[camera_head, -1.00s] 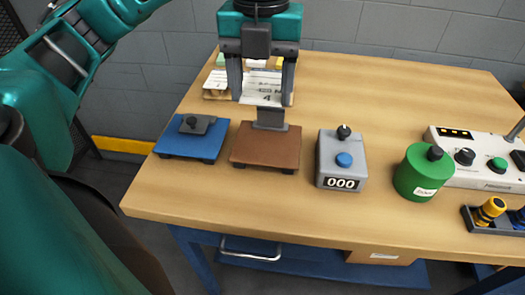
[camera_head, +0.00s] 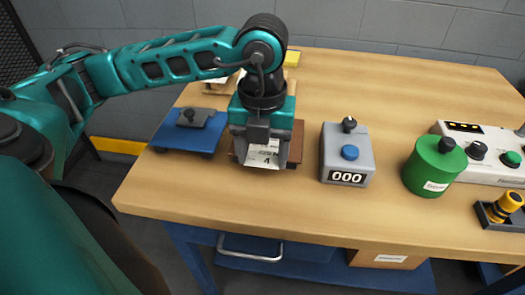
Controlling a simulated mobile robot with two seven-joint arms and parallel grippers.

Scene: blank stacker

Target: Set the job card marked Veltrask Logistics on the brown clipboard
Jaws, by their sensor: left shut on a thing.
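My left gripper (camera_head: 264,150) is over the brown clipboard (camera_head: 297,143), pointing down and shut on a white job card (camera_head: 262,158). The card shows a dark "4" and some print between the fingers; its company name is too small to read. The card hangs at or just above the clipboard's surface; I cannot tell whether it touches. The gripper and card hide most of the clipboard and its clip. My right gripper does not show.
A grey counter box (camera_head: 346,158) reading "000" stands close on the right, then a green canister (camera_head: 430,170) and a control panel (camera_head: 485,155). Partly hidden cards (camera_head: 217,84) lie behind my arm. The table's back middle is clear.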

